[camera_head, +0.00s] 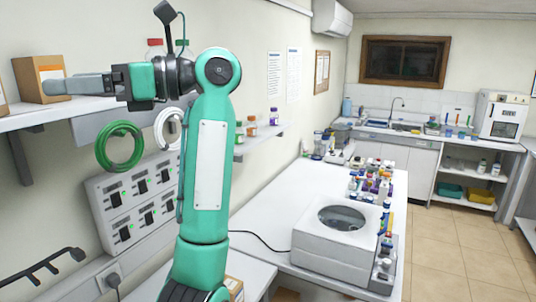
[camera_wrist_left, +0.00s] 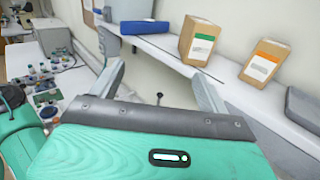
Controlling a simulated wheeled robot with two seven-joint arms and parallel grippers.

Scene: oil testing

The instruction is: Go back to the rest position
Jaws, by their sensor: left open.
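My left gripper (camera_head: 62,87) is raised high at the left of the head view, level with the wall shelf (camera_head: 50,116). Its fingers point left and appear in front of a cardboard box (camera_head: 38,72) with an orange label; I cannot tell the gap to it. In the left wrist view the same gripper (camera_wrist_left: 157,75) has its two fingers spread apart with nothing between them. My right gripper is not in view.
The wrist view shows a green-labelled box (camera_wrist_left: 198,42), an orange-labelled box (camera_wrist_left: 263,61) and a blue case (camera_wrist_left: 145,27) on a shelf. A green hose coil (camera_head: 119,147) hangs below the head-view shelf. A white centrifuge-like machine (camera_head: 322,250) and several bottles stand on the central bench (camera_head: 290,205).

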